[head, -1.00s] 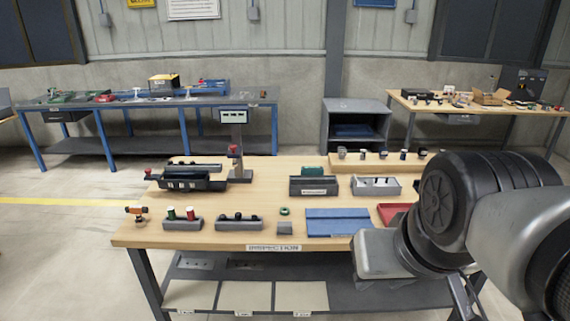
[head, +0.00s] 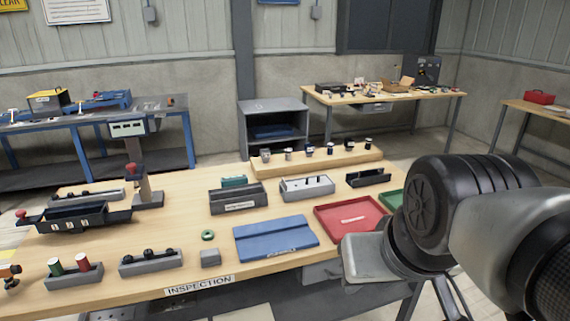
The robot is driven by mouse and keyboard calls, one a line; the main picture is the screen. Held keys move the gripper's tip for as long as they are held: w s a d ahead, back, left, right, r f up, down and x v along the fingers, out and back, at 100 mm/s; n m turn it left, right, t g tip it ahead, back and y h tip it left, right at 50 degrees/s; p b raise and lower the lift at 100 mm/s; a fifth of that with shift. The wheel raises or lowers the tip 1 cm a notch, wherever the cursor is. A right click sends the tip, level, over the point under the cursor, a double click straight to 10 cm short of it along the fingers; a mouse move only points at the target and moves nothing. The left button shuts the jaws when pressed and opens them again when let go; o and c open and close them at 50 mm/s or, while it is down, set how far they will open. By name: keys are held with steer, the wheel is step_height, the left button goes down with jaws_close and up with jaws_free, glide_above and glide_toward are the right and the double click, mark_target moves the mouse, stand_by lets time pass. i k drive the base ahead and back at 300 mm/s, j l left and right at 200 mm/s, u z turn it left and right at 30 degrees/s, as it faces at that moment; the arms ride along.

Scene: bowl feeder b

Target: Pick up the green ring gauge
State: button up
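The green ring gauge (head: 208,235) lies flat on the wooden inspection table (head: 180,216), just behind a small grey block (head: 210,258) and left of a blue flat tray (head: 273,238). Nothing covers it. My arm fills the right side of the head view, over the table's front right part. My gripper's fingers do not show, so I cannot see what they hold. The arm is well to the right of the ring, with the blue tray between them.
Left of the ring stand a grey holder with dark pieces (head: 151,263) and one with red and green plugs (head: 74,274). A red tray (head: 352,217) lies right of the blue one. Grey boxes and a raised wooden rack (head: 316,162) stand behind.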

mark_target(208, 234)
steer(key=i+j, duration=0.25)
steer(key=j, duration=0.15)
steer(key=i+j, duration=0.25)
steer(key=j, duration=0.15)
steer(key=i+j, duration=0.25)
steer(key=j+z, duration=0.05)
steer(key=j, duration=0.05)
